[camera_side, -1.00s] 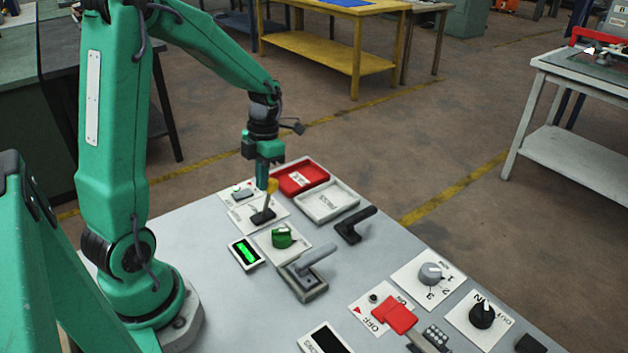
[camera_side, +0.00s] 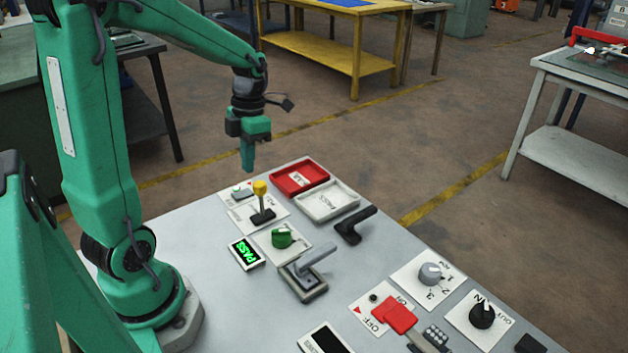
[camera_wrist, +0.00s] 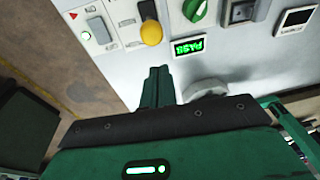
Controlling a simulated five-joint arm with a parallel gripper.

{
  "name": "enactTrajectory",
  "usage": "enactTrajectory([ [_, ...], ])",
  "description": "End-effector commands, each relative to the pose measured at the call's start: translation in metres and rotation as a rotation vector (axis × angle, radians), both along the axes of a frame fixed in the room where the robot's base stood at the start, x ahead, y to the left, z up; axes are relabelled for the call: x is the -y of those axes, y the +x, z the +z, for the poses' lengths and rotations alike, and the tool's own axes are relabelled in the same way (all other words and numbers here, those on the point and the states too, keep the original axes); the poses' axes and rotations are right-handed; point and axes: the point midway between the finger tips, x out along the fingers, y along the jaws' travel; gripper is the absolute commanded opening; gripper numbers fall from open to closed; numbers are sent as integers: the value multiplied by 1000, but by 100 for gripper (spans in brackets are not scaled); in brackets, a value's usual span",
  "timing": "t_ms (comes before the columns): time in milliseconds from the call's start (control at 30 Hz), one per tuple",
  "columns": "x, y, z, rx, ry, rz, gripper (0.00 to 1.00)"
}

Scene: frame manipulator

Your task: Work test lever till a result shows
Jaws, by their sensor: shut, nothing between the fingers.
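The test lever (camera_side: 261,200) has a yellow knob and stands close to upright on its white plate. It also shows in the wrist view, with the yellow knob (camera_wrist: 151,33) beyond my fingers. The small display (camera_side: 246,253) on the table reads "PASS" in green. It is lit in the wrist view too (camera_wrist: 189,46). My gripper (camera_side: 249,168) is shut and empty, up and to the left of the yellow knob and apart from it. Its closed fingers (camera_wrist: 157,78) show in the wrist view.
A red tray (camera_side: 287,190) and a white tray (camera_side: 317,213) lie behind the lever. A green knob (camera_side: 281,237), a grey lever (camera_side: 318,256) and a black handle (camera_side: 368,217) stand nearby. Red switch parts (camera_side: 401,315) and dials are further right.

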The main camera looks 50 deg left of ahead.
Motion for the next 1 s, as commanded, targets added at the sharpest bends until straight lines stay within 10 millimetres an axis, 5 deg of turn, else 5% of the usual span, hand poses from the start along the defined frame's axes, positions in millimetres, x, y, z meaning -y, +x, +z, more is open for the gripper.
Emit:
enactTrajectory([
  [333,0,9,44,2,3,0,0],
  [767,2,9,51,6,1,-24,0],
  [1000,12,6,57,54,-7,-210,0],
])
